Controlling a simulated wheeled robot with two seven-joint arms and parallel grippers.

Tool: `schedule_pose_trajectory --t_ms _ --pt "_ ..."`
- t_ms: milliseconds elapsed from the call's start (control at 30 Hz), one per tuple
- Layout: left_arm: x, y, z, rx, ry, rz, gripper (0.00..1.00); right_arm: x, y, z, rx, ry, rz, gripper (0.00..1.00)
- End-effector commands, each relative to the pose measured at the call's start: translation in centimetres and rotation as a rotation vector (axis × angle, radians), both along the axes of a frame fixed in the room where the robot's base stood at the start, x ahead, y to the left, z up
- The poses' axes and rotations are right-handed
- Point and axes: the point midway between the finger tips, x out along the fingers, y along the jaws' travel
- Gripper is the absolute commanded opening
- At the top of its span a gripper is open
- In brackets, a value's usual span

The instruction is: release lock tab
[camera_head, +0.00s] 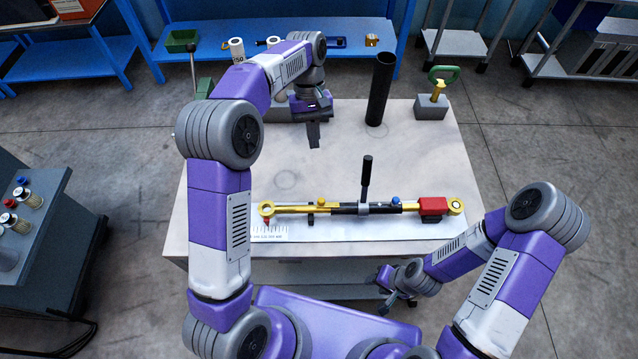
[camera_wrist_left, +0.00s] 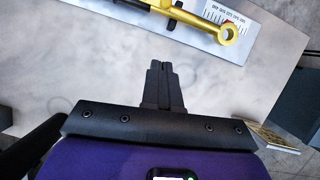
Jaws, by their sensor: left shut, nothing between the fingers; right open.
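A long rod assembly (camera_head: 330,208) in yellow and black lies across the white plate (camera_head: 320,230) on the table. It has a yellow ring at each end, a red block (camera_head: 432,206) near the right end, a blue knob (camera_head: 396,201) and an upright black handle (camera_head: 366,178). I cannot tell which part is the lock tab. My left gripper (camera_head: 313,143) is shut and empty above the table, behind the rod. In the left wrist view its fingers (camera_wrist_left: 159,75) are together, apart from the yellow ring end (camera_wrist_left: 229,33). My right gripper (camera_head: 384,292) is open, low before the table's front edge.
A black tube (camera_head: 379,90) and a grey block with a green handle (camera_head: 432,105) stand at the table's back right. Blue shelving (camera_head: 220,42) stands behind. A grey cabinet (camera_head: 45,235) stands left. The tabletop (camera_head: 220,165) between left gripper and rod is clear.

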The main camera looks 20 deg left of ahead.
Motion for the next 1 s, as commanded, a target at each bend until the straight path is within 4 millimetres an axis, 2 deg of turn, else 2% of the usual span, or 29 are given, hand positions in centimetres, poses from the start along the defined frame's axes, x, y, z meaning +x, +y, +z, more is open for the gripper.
schedule_pose_trajectory --t_ms 167,267,367,733,1000 --pt "-0.1 0.0 -0.2 0.0 0.0 0.0 0.0 0.0 0.0 -0.1 0.0 0.0 0.0 0.43" --pt "-0.4 -0.1 -1.0 0.0 0.002 0.0 0.0 0.0 0.0 -0.4 0.0 0.0 0.0 0.43" --pt "-1.0 -0.4 -2.4 0.0 0.003 -0.001 0.0 0.0 0.0 -0.8 0.0 0.0 0.0 0.43" --pt "-3.8 -1.7 -9.8 0.001 0.004 -0.002 0.0 0.0 0.0 -2.7 0.0 0.0 0.0 0.43" --pt "-6.6 -3.0 -9.1 0.0 -0.001 -0.001 0.0 0.0 0.0 -3.0 0.0 0.0 0.0 0.43"
